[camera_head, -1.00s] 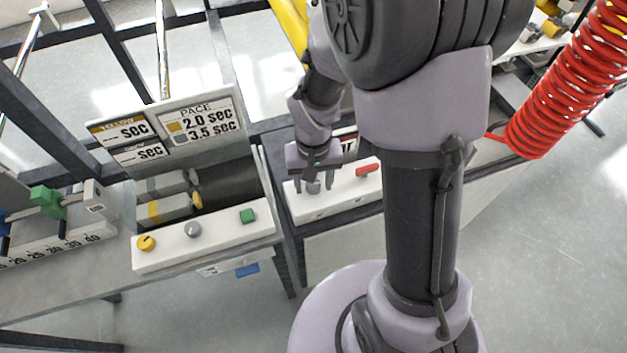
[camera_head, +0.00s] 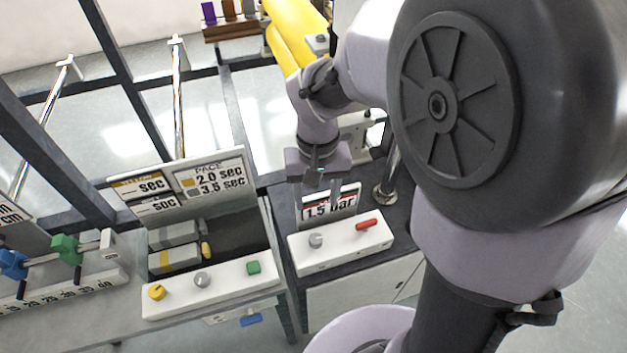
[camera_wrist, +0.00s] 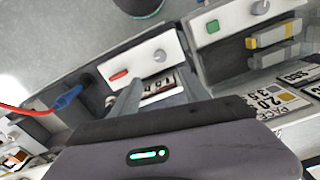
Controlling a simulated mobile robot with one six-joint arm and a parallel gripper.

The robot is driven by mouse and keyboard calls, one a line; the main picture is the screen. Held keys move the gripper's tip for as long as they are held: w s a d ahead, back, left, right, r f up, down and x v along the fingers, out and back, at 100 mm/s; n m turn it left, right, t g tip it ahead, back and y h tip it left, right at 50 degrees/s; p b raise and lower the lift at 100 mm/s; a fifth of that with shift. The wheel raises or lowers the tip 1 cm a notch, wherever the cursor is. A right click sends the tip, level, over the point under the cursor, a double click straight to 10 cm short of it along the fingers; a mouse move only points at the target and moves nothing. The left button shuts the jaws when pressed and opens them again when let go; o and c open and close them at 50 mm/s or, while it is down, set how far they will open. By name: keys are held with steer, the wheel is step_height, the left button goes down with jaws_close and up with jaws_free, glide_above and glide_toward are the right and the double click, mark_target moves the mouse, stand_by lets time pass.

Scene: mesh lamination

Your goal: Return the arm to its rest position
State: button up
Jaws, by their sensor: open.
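My gripper (camera_head: 320,188) hangs fingers-down in the head view, above and behind the white control box with a grey knob (camera_head: 316,241) and a red lever (camera_head: 367,224). Its fingers are apart and nothing shows between them. They stand in front of the 1.5 bar sign (camera_head: 331,205) in the picture. In the wrist view the gripper body fills the bottom, and the red lever (camera_wrist: 119,75) and grey knob (camera_wrist: 160,56) lie beyond it. My arm covers much of the right side of the head view.
A second white panel (camera_head: 225,287) has a yellow knob, a grey knob and a green button. The PACE sign (camera_head: 210,178) stands behind it. A yellow roll (camera_head: 295,40) and metal posts rise behind. A blue connector with a red hose (camera_wrist: 68,98) lies left in the wrist view.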

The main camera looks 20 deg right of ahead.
stand_by(0.4)
steer(key=s+a+r+m+t+y+b, duration=0.1)
steer(key=s+a+t+b, duration=0.1)
steer(key=s, duration=0.4)
steer(key=s+a+r+m+t+y+b, duration=0.1)
steer(key=s+a+t+b, duration=0.1)
steer(key=s+b, duration=0.4)
steer(key=shift+s+r+t+b, duration=0.15)
steer(key=shift+r+t+b, duration=0.35)
steer(key=shift+t, duration=0.4)
